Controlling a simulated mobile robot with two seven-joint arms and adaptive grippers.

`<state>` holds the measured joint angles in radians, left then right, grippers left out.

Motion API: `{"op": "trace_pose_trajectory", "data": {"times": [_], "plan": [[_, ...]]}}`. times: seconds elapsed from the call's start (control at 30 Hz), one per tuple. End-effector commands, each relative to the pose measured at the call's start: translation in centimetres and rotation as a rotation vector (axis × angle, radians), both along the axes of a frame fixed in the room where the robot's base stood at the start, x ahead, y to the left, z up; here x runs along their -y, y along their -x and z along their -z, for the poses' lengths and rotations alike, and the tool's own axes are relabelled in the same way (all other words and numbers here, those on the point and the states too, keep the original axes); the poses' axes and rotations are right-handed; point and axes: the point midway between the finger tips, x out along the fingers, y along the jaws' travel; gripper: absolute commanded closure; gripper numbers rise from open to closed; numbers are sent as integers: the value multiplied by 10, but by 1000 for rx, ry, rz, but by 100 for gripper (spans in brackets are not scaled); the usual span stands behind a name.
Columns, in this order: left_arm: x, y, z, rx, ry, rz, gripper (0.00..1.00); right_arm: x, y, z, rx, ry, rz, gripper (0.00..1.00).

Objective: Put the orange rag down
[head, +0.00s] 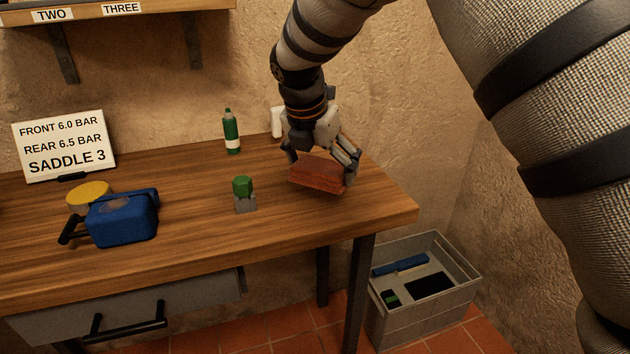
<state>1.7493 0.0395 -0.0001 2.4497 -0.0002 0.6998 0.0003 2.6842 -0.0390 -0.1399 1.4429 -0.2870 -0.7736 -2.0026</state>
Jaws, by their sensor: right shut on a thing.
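The orange rag (316,174) looks like a folded reddish-orange block at the right part of the wooden table (180,266). My right gripper (322,162) comes down from above and is shut on the rag, with fingers on both sides of it. The rag is at or just above the tabletop; I cannot tell whether it touches. My left gripper is not in view.
A green bottle (231,133), a white object (277,122), a green-topped grey item (243,194), a blue case (122,219), a yellow disc (90,194) and a sign (65,146) stand on the table. A grey crate (420,318) sits on the floor at right.

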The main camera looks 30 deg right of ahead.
Motion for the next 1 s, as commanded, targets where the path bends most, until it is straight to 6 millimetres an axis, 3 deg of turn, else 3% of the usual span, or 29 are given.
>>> {"op": "trace_pose_trajectory", "data": {"times": [0.2, 0.53, 0.57, 0.6, 0.9, 1.0], "plan": [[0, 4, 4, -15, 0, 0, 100, 2, -4, 36, -2, 0, 1, 31], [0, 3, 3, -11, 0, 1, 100, 2, -4, 38, 2, -1, 1, 31], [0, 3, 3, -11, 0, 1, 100, 2, -4, 38, 3, -1, 1, 4], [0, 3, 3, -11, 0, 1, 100, 2, -4, 38, 3, -1, 1, 0], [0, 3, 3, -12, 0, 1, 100, 2, -4, 38, 1, -1, 1, 0], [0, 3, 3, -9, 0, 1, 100, 1, -3, 29, 4, 0, 2, 0]]}}
